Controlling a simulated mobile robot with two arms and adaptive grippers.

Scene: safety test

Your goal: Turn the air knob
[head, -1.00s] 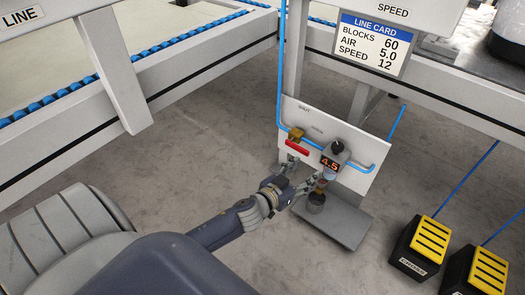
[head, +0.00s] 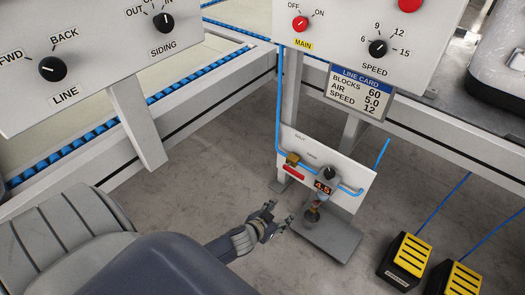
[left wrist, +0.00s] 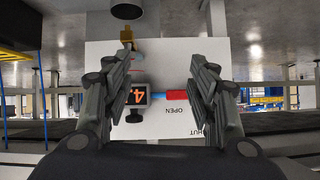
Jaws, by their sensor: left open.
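The air unit (head: 323,188) hangs on a small white panel (head: 350,190) low on the frame, its orange display reading 4.5. A black air knob (head: 331,172) sits on top of it. In the left wrist view, upside down, the display (left wrist: 128,97) and dark knob (left wrist: 134,117) show between the fingers, nearer the left one. My left gripper (head: 280,217) is open and empty, left of and below the unit, apart from the knob. It also shows in the left wrist view (left wrist: 162,65). My right gripper is not in view.
A red-handled valve (head: 294,171) is left of the display; OPEN and part of SHUT are legible in the wrist view. The line card (head: 359,91) lists AIR 5.0. Yellow-topped pedals (head: 411,257) stand at right. The floor left of the panel is clear.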

